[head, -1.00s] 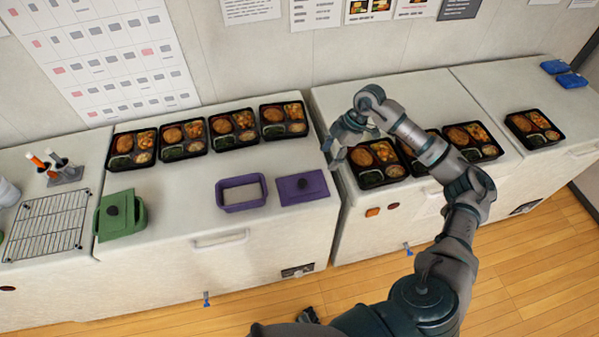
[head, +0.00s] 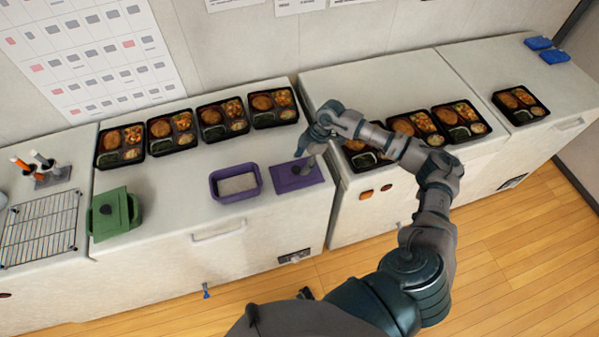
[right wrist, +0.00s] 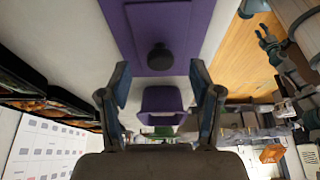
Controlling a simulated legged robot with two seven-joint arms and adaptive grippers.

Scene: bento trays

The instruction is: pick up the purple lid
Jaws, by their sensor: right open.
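The purple lid (head: 312,176) lies flat on the white counter, its dark knob facing up. My right gripper (head: 303,162) is open and points down over the lid, close to the knob. In the right wrist view the lid (right wrist: 160,15) fills the top middle, and its round knob (right wrist: 160,57) shows between the open fingers (right wrist: 160,78). I cannot tell whether the fingers touch the knob. The open purple container (head: 222,192) stands just left of the lid. What looks like my left gripper (right wrist: 268,42) hangs over the floor in the right wrist view; its jaw state is unclear.
A green container with a green lid (head: 113,213) stands further left beside a wire rack (head: 40,229). Several filled bento trays (head: 120,146) line the back of the counter. More trays (head: 461,121) stand on the right-hand counter, behind my right arm.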

